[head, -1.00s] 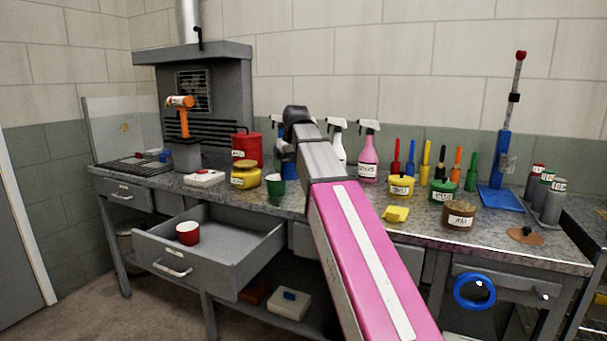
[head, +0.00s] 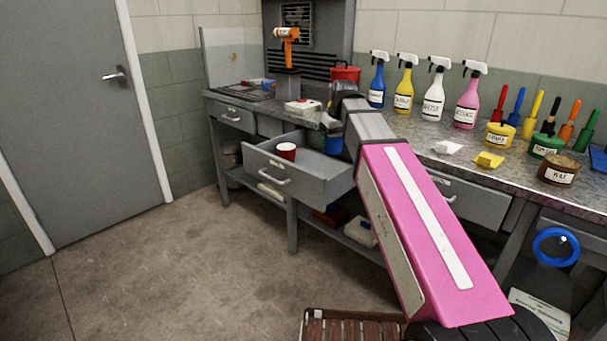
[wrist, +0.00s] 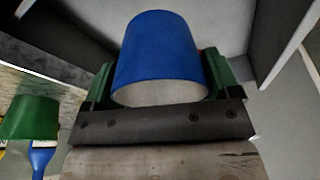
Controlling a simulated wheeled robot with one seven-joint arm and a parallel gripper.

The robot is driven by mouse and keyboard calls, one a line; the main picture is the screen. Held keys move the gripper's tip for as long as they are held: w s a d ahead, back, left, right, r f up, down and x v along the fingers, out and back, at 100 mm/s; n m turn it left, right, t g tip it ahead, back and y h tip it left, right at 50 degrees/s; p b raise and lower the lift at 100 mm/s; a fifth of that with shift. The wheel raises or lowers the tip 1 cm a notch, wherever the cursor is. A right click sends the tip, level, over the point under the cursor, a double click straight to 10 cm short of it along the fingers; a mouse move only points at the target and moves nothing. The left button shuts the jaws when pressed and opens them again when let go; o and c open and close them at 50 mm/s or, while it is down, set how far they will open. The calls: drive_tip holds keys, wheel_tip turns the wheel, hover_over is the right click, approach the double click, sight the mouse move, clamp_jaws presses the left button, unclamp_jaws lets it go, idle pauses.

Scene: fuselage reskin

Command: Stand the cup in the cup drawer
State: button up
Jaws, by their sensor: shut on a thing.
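The cup drawer (head: 279,182) stands pulled out from the bench, with a red cup (head: 287,151) upright in its left part. My gripper (head: 333,122) is shut on a blue cup (wrist: 158,52), which also shows below the jaws in the head view (head: 333,145). The blue cup is over the right part of the drawer. Its pale inside faces the wrist camera. I cannot tell whether its base touches the drawer floor. In the wrist view, grey drawer walls (wrist: 278,35) lie around the cup.
A green cup-like thing (wrist: 30,118) shows at the left of the wrist view. Spray bottles (head: 434,92), an orange tool (head: 286,45) and a white box (head: 303,107) stand on the bench (head: 420,165). The floor (head: 180,265) before the drawer is mostly clear.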

sight(333, 143)
drive_tip(key=shift+s+a+f, duration=0.65)
drive_tip(key=shift+a+f, duration=0.2)
drive_tip(key=shift+f, duration=4.9)
drive_tip(key=shift+f, duration=0.1)
drive_tip(key=o, duration=0.8)
drive_tip(key=v, duration=1.2)
